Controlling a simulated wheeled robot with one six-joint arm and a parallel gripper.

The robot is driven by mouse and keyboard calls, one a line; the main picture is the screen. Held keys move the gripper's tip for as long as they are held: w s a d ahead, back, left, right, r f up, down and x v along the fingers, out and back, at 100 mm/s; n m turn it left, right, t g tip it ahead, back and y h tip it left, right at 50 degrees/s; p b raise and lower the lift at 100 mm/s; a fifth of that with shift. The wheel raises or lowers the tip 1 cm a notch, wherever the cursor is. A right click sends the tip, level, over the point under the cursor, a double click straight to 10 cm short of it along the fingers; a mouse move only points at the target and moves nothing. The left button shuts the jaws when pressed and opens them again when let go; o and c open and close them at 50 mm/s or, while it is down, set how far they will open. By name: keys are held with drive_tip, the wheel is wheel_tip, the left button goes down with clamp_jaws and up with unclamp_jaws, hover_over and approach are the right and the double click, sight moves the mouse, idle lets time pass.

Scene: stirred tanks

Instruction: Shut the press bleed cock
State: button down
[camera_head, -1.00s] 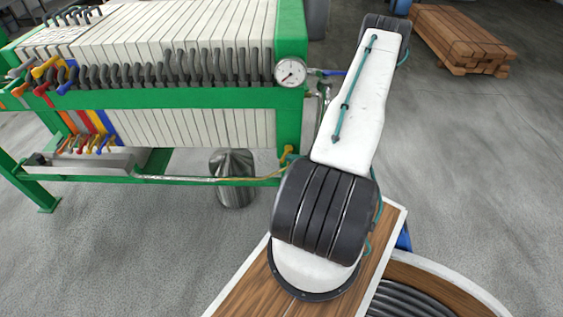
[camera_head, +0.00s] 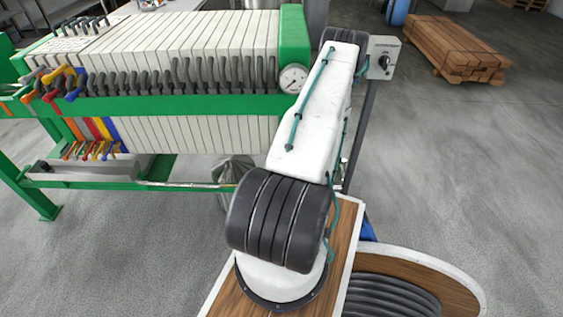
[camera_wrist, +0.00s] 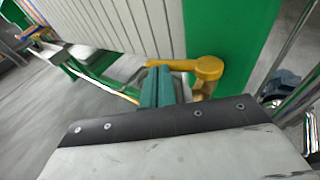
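The press bleed cock (camera_wrist: 207,70) is yellow, with a round body and a lever reaching left, beside the green end plate of the press in the wrist view. My gripper (camera_wrist: 158,72) has two teal fingers lying side by side with almost no gap. Their tips are just in front of the lever, overlapping it in the picture; I cannot tell whether they touch it. I see nothing held between them. In the head view my arm hides both the cock and the gripper.
The filter press (camera_head: 200,105) has a green frame, pale plates and a gauge (camera_head: 293,79). A metal bucket (camera_head: 228,172) stands under it. A grey switch box (camera_head: 382,58) on a post is right of my arm. Stacked timber (camera_head: 455,50) lies at the back right. Open floor is at right.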

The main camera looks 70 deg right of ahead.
drive_tip(key=shift+w+d, duration=0.2)
drive_tip(key=shift+w, duration=0.9)
drive_tip(key=v, duration=0.7)
drive_tip(key=shift+s, duration=0.4)
drive_tip(key=shift+a, duration=0.2)
